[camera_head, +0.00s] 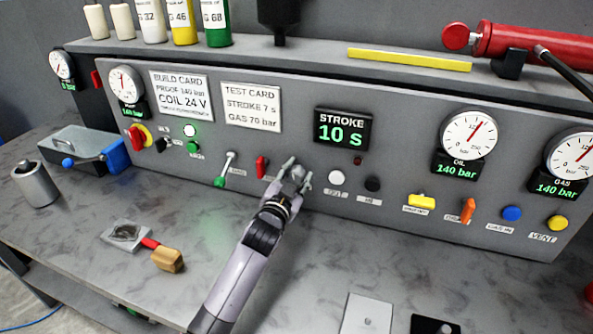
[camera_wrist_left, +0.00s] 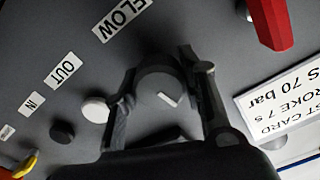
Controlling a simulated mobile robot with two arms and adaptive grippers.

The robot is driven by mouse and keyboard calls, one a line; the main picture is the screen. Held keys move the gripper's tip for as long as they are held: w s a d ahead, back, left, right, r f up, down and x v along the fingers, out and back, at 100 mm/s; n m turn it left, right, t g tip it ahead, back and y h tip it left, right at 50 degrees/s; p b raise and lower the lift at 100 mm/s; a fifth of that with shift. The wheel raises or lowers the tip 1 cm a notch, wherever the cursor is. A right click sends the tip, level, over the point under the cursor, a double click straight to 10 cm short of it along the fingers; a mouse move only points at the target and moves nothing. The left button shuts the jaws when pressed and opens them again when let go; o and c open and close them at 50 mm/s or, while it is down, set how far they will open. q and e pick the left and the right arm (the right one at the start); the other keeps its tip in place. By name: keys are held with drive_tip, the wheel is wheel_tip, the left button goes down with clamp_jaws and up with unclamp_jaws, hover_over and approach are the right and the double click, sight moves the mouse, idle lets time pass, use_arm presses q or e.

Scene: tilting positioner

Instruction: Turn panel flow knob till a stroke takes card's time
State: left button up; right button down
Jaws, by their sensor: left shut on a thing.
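My left gripper (camera_head: 297,172) reaches the front of the grey panel (camera_head: 400,190) and is shut on the flow knob. In the left wrist view the dark round flow knob (camera_wrist_left: 158,84), with a white pointer mark, sits between the two fingers. The FLOW label (camera_wrist_left: 122,16) is beside it. In the head view the gripper hides most of the knob. The test card (camera_head: 251,107) reads STROKE 7 s, GAS 70 bar. The stroke display (camera_head: 341,131) reads 10 s in green. My right gripper is not in view.
A white button (camera_head: 336,177) and a black button (camera_head: 373,184) are right of the gripper. A red switch (camera_head: 262,167) and a silver lever (camera_head: 226,164) are left of it. Oil (camera_head: 468,136) and gas (camera_head: 572,157) gauges read 140 bar.

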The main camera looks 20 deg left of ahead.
use_arm(q)
drive_tip(key=m, duration=0.3)
drive_tip(key=shift+m+p, duration=0.3)
drive_tip(key=shift+p, duration=0.1)
drive_tip(key=shift+d+m, duration=0.1)
drive_tip(key=shift+m, duration=1.1)
drive_tip(key=o, duration=1.2)
drive_tip(key=shift+f, duration=0.1)
drive_tip(key=s, duration=1.2)
drive_tip(key=shift+a, duration=0.2)
